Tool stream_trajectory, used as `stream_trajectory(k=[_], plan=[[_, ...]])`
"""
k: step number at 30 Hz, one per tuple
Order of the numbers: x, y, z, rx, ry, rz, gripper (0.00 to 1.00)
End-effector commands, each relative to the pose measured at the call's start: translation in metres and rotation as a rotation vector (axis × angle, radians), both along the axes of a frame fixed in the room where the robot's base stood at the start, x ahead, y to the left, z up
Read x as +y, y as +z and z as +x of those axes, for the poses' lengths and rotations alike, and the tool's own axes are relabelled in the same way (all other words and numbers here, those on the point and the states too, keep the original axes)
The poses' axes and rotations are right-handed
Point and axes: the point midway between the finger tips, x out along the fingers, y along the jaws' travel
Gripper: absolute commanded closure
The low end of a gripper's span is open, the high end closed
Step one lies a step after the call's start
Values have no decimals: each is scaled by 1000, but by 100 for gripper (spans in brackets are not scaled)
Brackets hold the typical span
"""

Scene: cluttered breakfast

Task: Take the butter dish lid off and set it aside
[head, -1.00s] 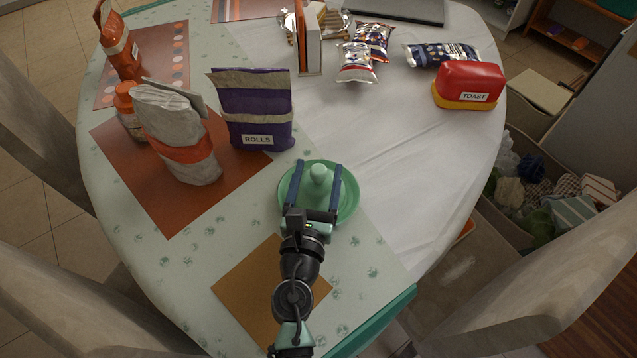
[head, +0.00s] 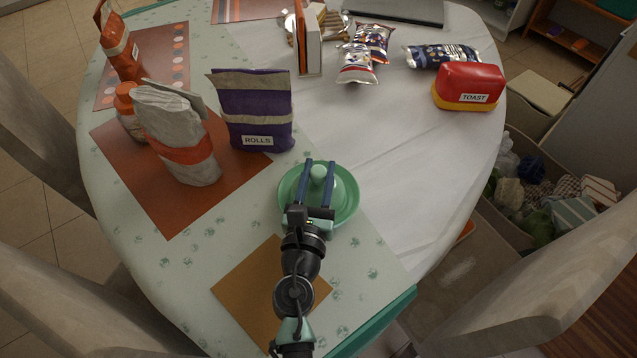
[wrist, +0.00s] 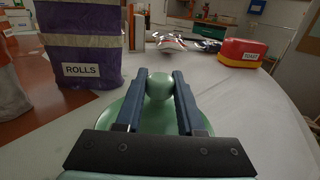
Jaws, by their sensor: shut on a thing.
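The green butter dish (head: 347,205) stands near the front of the table, its round rim showing around the lid. The lid's round knob (head: 318,171) sits between the two blue fingers of my gripper (head: 318,164). In the wrist view my gripper (wrist: 159,76) is shut on the knob (wrist: 159,86), with a finger on each side. The green surface under the knob (wrist: 112,116) shows low in that view. The lid appears to rest on the dish. My gripper hides part of the lid's near side.
A purple ROLLS bag (head: 253,112) and a grey bag (head: 178,135) stand to the left. A red and yellow TOAST box (head: 468,86) and several snack packets (head: 440,56) are at the back right. The white cloth (head: 400,150) right of the dish is clear.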

Motion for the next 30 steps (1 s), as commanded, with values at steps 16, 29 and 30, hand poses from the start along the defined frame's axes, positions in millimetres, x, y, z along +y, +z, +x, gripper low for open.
stream_trajectory(k=[16,29,30], plan=[[0,39,0,-2,0,1,100],[0,136,0,-2,0,1,100],[0,143,0,-2,0,2,100]])
